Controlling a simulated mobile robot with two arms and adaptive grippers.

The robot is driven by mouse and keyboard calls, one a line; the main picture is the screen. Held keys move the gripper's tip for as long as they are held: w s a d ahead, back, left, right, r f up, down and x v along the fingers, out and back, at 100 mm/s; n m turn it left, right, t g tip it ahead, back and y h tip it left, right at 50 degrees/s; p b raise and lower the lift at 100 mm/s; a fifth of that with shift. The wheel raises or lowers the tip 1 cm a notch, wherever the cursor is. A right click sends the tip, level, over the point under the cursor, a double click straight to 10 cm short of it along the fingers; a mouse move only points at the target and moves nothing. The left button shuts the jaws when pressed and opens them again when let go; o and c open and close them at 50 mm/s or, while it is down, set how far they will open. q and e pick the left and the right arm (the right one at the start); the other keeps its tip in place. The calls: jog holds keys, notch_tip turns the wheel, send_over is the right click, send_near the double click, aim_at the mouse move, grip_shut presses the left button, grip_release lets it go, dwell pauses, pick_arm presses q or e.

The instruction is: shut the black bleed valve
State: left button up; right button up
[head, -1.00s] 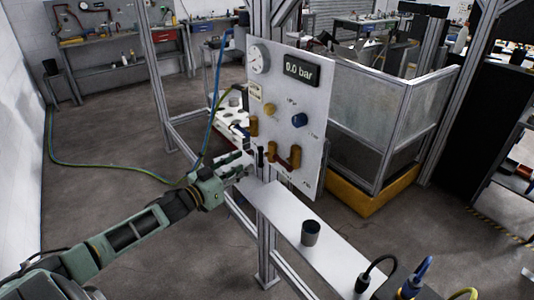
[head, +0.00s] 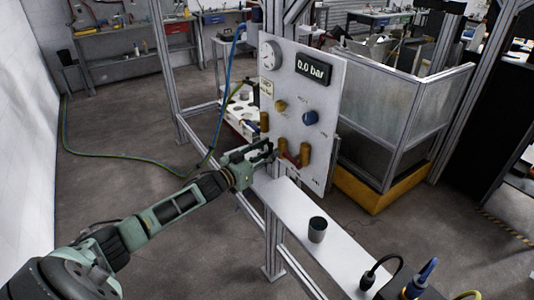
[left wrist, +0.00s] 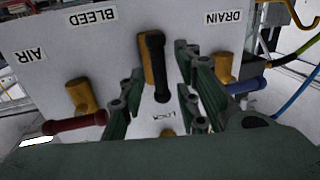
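The black bleed valve handle (left wrist: 156,68) shows in the left wrist view, which sees the panel upside down. It is a long black lever on a brass valve body (left wrist: 146,62), near the BLEED label (left wrist: 92,17). My left gripper (left wrist: 160,82) is open, with one green finger on each side of the lever and gaps showing on both sides. In the head view my left gripper (head: 264,154) is at the lower left of the white panel (head: 315,92) and largely hides the black lever. My right gripper is in neither view.
A red handle (left wrist: 76,122) by the AIR label and a blue handle (left wrist: 245,86) by the DRAIN label flank the bleed valve. The panel display (head: 314,69) reads 0.0 bar. A dark cup (head: 317,229) stands on the white shelf (head: 290,207) below.

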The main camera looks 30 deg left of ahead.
pick_arm(q)
grip_shut()
jog(key=shift+f, duration=0.1)
jog(key=m+h+b, duration=0.1)
jog(key=m+b, duration=0.4)
jog(key=f+m+t+h+b, duration=0.1)
jog(key=m+b, duration=0.5)
jog(key=f+m+h+b, duration=0.1)
jog(key=m+b, duration=0.4)
jog(key=m, duration=0.1)
jog(key=shift+s+d+h, duration=0.15)
jog(key=shift+d+h, duration=0.15)
jog(key=shift+d, duration=0.1)
jog(key=shift+r+m+h+b, duration=0.1)
jog(key=shift+m+h+b, duration=0.3)
jog(key=shift+m+b, duration=1.3)
